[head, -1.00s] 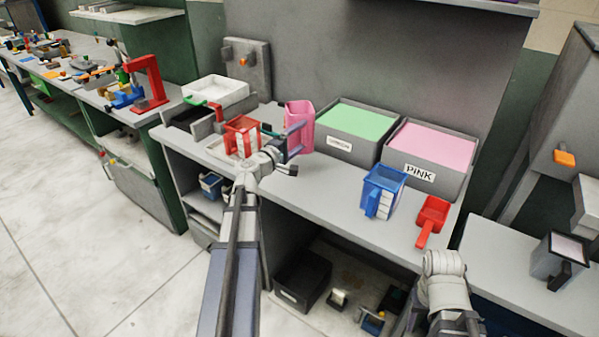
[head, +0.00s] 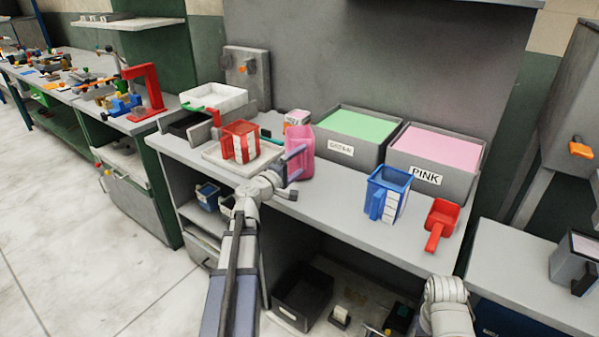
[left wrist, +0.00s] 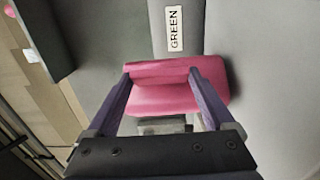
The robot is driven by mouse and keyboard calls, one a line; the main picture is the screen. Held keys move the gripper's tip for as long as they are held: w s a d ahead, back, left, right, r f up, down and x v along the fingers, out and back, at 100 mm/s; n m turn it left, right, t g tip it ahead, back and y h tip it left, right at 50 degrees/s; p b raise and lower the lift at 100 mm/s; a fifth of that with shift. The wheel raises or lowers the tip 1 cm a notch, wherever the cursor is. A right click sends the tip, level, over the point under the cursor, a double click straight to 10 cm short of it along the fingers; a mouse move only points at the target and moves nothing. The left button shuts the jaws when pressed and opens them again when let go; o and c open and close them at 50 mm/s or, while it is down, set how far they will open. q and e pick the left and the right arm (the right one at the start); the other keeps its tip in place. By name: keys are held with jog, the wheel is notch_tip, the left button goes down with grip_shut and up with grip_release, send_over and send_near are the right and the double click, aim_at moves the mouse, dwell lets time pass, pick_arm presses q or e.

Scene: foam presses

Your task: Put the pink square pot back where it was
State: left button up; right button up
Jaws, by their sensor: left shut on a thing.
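The pink square pot (head: 302,164) is in front of the left end of the green-filled bin in the head view. My left gripper (head: 296,164) is shut on it, with one finger on each side. In the left wrist view the pot (left wrist: 165,97) sits between the two dark fingers (left wrist: 160,76), with the bin's GREEN label beyond it. The pot looks roughly upright. I cannot tell whether its base touches the bench. My right gripper is out of view; only part of that arm shows.
The green bin (head: 325,144) and PINK bin (head: 400,171) stand at the back of the bench (head: 330,205). A red jug (head: 240,141) is on a white tray at left. A blue jug (head: 388,193) and red scoop (head: 441,222) stand at right. A small labelled cup (head: 297,118) is behind the pot.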

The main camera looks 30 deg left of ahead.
pick_arm(q)
jog(key=shift+f, duration=0.65)
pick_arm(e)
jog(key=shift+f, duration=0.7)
pick_arm(q)
jog(key=shift+b, duration=0.3)
jog(key=shift+f, duration=0.25)
jog(key=o, duration=1.2)
jog(key=shift+r, duration=0.25)
jog(key=shift+s, duration=0.4)
jog(key=s, duration=0.3)
jog(key=s+a, duration=0.1)
jog(key=s, duration=0.7)
jog(key=shift+s+a, duration=0.1)
jog(key=shift+a, duration=0.1)
